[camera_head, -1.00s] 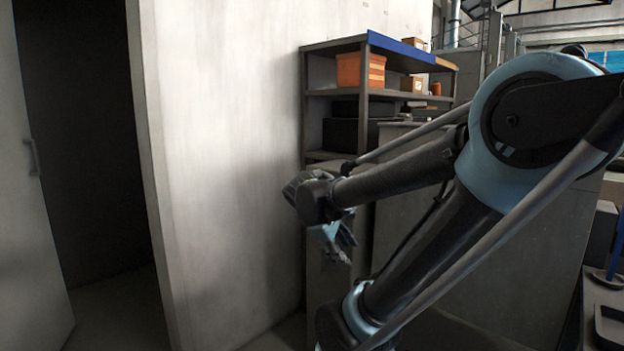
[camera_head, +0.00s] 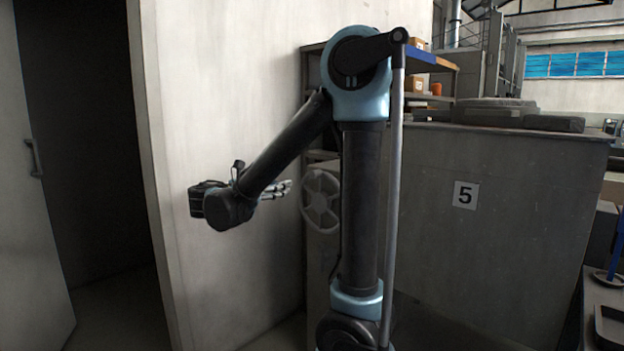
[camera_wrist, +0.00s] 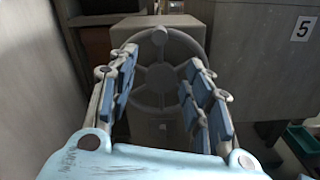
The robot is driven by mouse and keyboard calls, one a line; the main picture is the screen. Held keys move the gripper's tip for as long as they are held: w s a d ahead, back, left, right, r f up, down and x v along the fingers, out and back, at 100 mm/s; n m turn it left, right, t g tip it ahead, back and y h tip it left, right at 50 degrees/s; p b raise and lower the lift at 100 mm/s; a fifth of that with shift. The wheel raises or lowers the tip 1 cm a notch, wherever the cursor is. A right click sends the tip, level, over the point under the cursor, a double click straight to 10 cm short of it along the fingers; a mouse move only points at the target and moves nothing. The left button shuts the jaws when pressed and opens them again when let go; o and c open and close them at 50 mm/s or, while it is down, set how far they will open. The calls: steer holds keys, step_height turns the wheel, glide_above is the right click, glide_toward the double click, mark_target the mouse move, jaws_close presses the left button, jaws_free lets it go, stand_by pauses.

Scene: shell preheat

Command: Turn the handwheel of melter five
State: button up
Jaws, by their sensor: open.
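The handwheel (camera_head: 320,201) is a pale grey spoked wheel beside the big grey melter five (camera_head: 530,200), which bears a white plate marked 5 (camera_head: 466,195). My upright arm hides part of the wheel's surroundings in the head view. My gripper (camera_head: 287,188) is to the left of the wheel, its fingers pointing at it. In the wrist view the handwheel (camera_wrist: 158,78) faces me between the spread fingers of my gripper (camera_wrist: 163,60), with a knob at the top of its rim. The gripper is open and empty, and appears short of the wheel.
A pale wall (camera_head: 225,100) stands close behind my gripper, with a dark doorway and door (camera_head: 35,200) at the left. A shelf (camera_head: 320,155) with boxes stands behind my arm. Green bins (camera_wrist: 302,138) show low at the right in the wrist view.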

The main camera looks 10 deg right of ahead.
mark_target(312, 176)
steer(key=x, duration=1.7)
steer(key=shift+w, duration=0.1)
steer(key=shift+c, duration=0.6)
jaws_close()
